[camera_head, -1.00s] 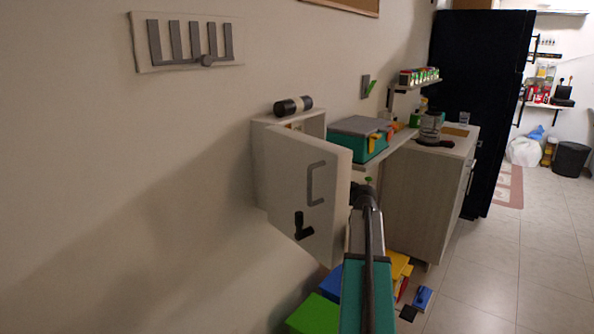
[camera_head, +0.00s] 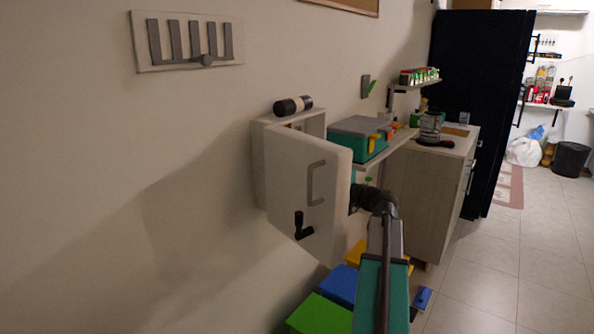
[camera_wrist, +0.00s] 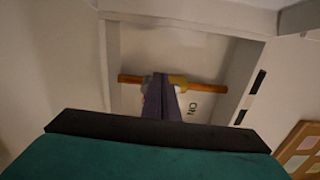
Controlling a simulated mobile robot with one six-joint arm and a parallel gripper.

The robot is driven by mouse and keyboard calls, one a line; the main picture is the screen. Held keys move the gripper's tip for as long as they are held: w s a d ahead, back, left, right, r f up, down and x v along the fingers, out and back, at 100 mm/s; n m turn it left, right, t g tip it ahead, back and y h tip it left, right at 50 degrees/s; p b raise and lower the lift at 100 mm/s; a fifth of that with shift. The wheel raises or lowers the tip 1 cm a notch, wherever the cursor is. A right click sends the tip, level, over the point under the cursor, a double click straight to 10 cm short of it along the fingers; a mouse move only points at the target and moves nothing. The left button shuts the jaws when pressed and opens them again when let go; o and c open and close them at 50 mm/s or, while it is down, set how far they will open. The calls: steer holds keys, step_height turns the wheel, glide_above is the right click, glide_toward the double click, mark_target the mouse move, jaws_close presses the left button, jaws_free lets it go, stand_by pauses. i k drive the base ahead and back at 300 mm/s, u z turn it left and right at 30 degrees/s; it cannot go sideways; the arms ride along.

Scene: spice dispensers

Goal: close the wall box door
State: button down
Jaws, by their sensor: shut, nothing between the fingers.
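The wall box (camera_head: 258,165) is a pale box fixed to the wall on the left. Its pale door (camera_head: 285,175) stands open, swung out toward the right, with a grey handle (camera_head: 315,184) and a black crank-like latch (camera_head: 301,228) on its outer face. My arm reaches up to the door's right edge, and my gripper's fingers are hidden behind the door in the head view. In the wrist view my gripper (camera_wrist: 160,82) appears shut and empty, before a pale recess crossed by an orange-brown rod (camera_wrist: 130,79). Contact with the door cannot be told.
A black-and-cream cylinder (camera_head: 293,105) lies on top of the box. A shelf with a teal-and-grey case (camera_head: 358,137) is just right of the door. Green (camera_head: 318,315) and blue (camera_head: 339,285) boxes lie below.

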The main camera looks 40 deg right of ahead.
mark_target(311, 176)
steer(key=k, duration=1)
